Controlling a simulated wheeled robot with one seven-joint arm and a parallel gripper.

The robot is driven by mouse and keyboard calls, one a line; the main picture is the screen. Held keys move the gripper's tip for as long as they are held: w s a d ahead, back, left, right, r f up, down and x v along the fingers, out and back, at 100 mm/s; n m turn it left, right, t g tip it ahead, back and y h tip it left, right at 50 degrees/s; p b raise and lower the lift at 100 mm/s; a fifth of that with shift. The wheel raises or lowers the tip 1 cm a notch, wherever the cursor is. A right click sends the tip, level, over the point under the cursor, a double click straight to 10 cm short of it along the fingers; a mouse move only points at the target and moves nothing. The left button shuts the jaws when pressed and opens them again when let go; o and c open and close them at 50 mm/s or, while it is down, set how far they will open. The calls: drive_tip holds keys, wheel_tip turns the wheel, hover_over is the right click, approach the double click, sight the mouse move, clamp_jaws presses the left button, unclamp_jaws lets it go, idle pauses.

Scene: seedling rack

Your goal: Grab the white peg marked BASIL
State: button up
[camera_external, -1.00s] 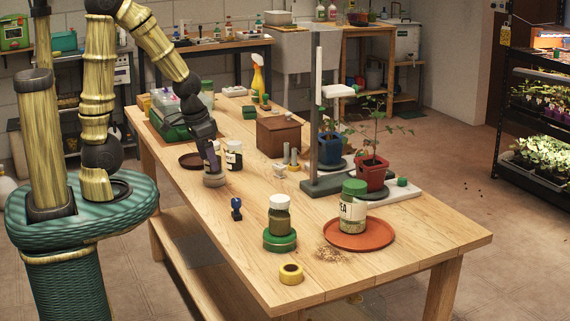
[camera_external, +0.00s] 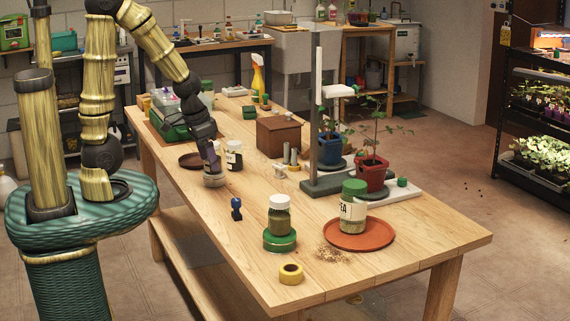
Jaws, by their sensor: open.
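No lettering BASIL can be read at this size, so I cannot tell which thing is the marked peg. A small whitish piece (camera_external: 280,169) stands on the table beside two upright grey-tan pegs (camera_external: 290,155). My gripper (camera_external: 212,169) points down at the left part of the table. It is open, with its fingers at a low, pale round object (camera_external: 214,181). What lies between the fingers is partly hidden, and I cannot tell whether they touch it.
A brown dish (camera_external: 190,160) and green box (camera_external: 168,127) are behind. A wooden box (camera_external: 279,137), grey stand (camera_external: 316,185) and potted plants (camera_external: 371,172) are to the right.

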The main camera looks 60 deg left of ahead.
idle(0.3)
drive_tip(key=c, duration=0.6)
drive_tip(key=n+h+p, duration=0.4)
drive_tip(key=n+h, duration=0.9)
drive_tip(key=n, duration=0.8)
hover_over(277, 164)
wheel_tip(277, 164, down, 4)
drive_tip(key=shift+w+a+r+t, duration=0.1)
drive_tip(key=shift+r+t, duration=0.1)
drive_tip(key=shift+t, duration=0.1)
